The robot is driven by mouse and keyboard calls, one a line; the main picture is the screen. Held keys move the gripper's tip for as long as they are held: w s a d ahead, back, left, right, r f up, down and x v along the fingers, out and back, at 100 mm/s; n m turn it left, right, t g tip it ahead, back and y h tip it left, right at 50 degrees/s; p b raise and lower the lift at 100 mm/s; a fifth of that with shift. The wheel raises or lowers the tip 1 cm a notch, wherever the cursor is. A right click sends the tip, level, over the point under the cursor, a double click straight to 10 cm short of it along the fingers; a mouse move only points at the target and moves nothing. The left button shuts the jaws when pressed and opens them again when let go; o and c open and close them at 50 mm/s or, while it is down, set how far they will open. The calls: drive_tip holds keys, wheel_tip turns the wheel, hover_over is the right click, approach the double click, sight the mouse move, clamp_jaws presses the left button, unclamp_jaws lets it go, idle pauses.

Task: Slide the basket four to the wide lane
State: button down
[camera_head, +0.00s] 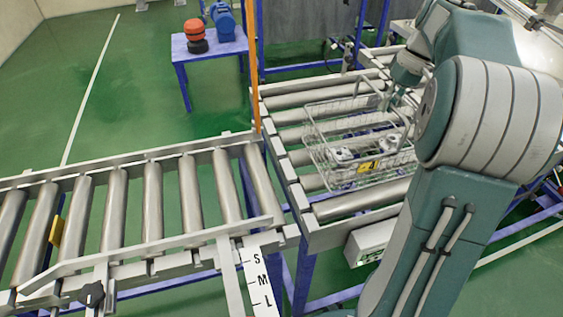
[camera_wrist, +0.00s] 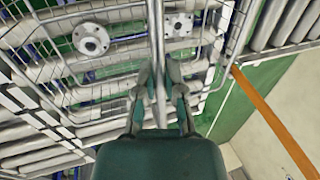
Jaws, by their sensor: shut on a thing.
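A wire basket (camera_head: 345,152) stands on the right roller conveyor (camera_head: 340,207) in the head view. Metal flanged parts (camera_head: 342,155) and a yellow label (camera_head: 369,166) show in it. The basket (camera_wrist: 60,97) fills the upper part of the wrist view, with a round flange (camera_wrist: 91,39) and a square one (camera_wrist: 179,24) inside. My gripper (camera_wrist: 160,88) is shut on the basket's handle bar in the wrist view. In the head view my arm hides most of the gripper. The left roller lane (camera_head: 150,200) is empty, and a scale marked S, M, L (camera_head: 260,280) lies at its near end.
A diagonal metal guide rail (camera_head: 150,253) crosses the near side of the left lane, with a black knob (camera_head: 92,293). An orange post (camera_head: 253,65) rises at the conveyor corner. A blue table (camera_head: 208,48) with red and blue items stands behind.

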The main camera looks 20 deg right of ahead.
drive_tip(key=d, duration=0.3)
drive_tip(key=shift+d, duration=0.35)
idle(0.5)
drive_tip(key=c, duration=0.7)
unclamp_jaws()
wheel_tip(320, 180, up, 8)
idle(0.5)
drive_tip(key=shift+a, duration=0.15)
